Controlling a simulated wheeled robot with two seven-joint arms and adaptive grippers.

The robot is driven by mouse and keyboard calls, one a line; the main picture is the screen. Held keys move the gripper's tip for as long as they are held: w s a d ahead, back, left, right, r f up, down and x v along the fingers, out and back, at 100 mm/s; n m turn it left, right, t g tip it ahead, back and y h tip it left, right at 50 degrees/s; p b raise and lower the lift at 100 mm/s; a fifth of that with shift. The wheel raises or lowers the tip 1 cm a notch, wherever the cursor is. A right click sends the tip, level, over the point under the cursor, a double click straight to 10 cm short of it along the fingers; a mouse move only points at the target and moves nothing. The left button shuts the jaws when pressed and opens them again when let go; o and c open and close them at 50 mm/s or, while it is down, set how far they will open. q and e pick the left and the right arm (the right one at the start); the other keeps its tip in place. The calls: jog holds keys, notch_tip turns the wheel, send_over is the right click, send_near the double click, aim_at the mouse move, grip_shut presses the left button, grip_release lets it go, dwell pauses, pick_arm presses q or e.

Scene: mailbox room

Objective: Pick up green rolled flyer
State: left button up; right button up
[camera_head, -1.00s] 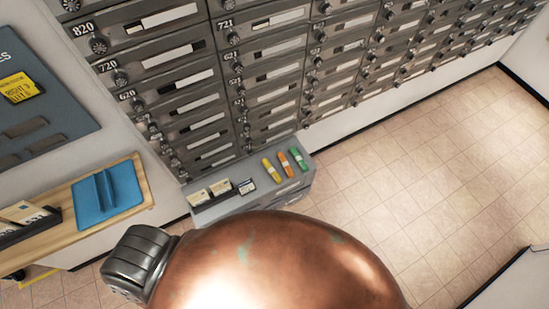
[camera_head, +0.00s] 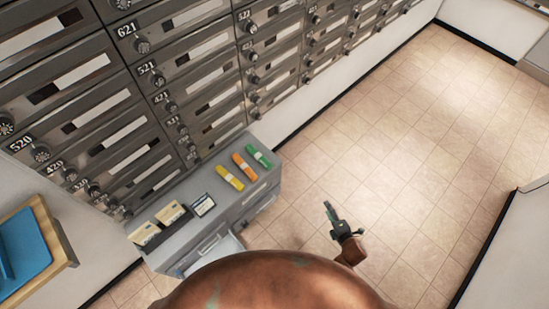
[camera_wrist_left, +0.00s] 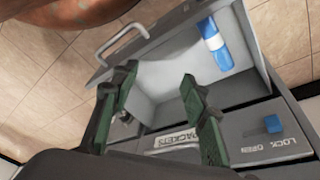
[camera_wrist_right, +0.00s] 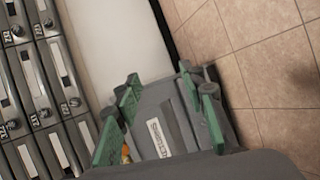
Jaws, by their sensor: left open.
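The green rolled flyer (camera_head: 259,155) lies on top of the grey cabinet (camera_head: 171,262), at the right end of a row with an orange roll (camera_head: 245,166) and a yellow roll (camera_head: 230,177). My right gripper (camera_head: 329,211) is over the floor to the right of the cabinet, apart from the flyer. In the right wrist view its fingers (camera_wrist_right: 160,80) are spread and empty. My left gripper is out of sight in the head view. In the left wrist view its fingers (camera_wrist_left: 157,77) are apart, in front of an open drawer (camera_wrist_left: 160,83).
A blue roll (camera_wrist_left: 214,45) shows at the drawer in the left wrist view. A card holder (camera_head: 161,229) and a small framed card (camera_head: 203,205) share the cabinet top. Mailboxes (camera_head: 195,75) rise behind it. The tiled floor (camera_head: 400,150) at right is clear.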

jog(key=w+a+r+n+t+y+b, duration=0.2)
jog(key=w+a+n+y+b, duration=0.2)
jog(key=w+a+n+b, duration=0.5)
jog(key=n+y+b, duration=0.5)
jog(key=n+b, duration=0.5)
jog(key=n, duration=0.3)
send_near(270, 167)
jog(key=shift+g, duration=0.4)
jog(key=x, duration=0.3)
jog(key=b+x, duration=0.1)
jog(key=x, duration=0.2)
jog(key=shift+w+d+f, duration=0.2)
jog(key=shift+d, duration=0.05)
jog(key=b+x, duration=0.1)
jog(key=x, duration=0.1)
jog(key=shift+w+a+f, duration=0.1)
jog(key=shift+w+a, duration=0.1)
jog(key=shift+a, duration=0.1)
pick_arm(q)
jog(key=w+d+f+t+h, duration=0.2)
jog(key=w+d+f, duration=0.1)
jog(key=w+d, duration=0.3)
jog(key=shift+w+d+f+n+b, duration=0.2)
jog(key=shift+w+n+b, duration=0.15)
jog(key=shift+w, duration=0.5)
pick_arm(e)
jog(key=shift+x, duration=0.9)
jog(key=shift+c, duration=0.4)
jog(key=c, duration=0.9)
